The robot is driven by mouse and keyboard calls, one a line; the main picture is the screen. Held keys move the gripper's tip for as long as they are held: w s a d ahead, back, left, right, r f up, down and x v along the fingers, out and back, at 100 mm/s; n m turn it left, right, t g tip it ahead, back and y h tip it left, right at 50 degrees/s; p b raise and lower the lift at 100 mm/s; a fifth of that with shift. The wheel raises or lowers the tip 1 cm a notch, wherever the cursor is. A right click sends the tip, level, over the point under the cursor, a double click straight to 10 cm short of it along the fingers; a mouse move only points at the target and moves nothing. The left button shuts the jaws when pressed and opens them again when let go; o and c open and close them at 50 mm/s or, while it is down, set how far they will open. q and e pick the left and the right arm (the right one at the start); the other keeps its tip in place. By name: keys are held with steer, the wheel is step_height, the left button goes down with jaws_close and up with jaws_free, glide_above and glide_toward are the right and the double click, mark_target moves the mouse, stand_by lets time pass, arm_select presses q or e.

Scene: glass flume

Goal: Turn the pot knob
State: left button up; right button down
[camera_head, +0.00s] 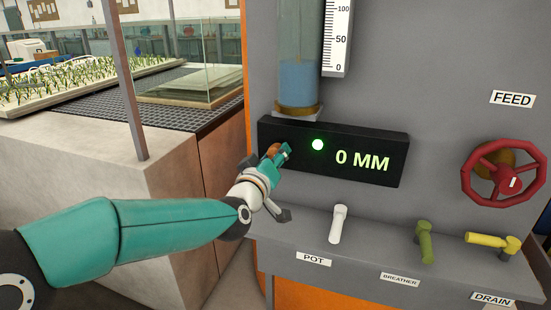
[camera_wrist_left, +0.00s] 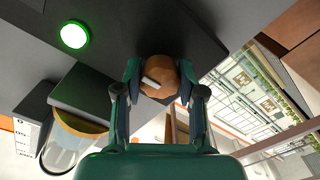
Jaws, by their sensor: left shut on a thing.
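The pot knob (camera_wrist_left: 158,70) is a brown, many-sided knob with a pale pointer mark on its face, in the wrist view. In the head view a small part of the knob (camera_head: 273,149) shows at the left end of the black display box, mostly hidden by my gripper. My left gripper (camera_head: 277,156) is at that end of the box, shut on the knob. In the wrist view its two fingers (camera_wrist_left: 158,82) sit on either side of the knob. My right gripper is not in view.
The black display box (camera_head: 375,142) reads 0 MM beside a lit green lamp (camera_head: 317,144). A water tube (camera_head: 298,75) and a scale (camera_head: 337,35) stand above. Below, a ledge carries white (camera_head: 338,224), green (camera_head: 425,242) and yellow (camera_head: 492,242) handles. A red handwheel (camera_head: 504,173) is at right.

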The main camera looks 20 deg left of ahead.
arm_select(q)
steer(key=shift+a, duration=0.1)
steer(key=o, duration=1.1)
steer(key=s, duration=1.2)
steer(key=shift+a+f, duration=0.1)
steer(key=shift+a, duration=0.1)
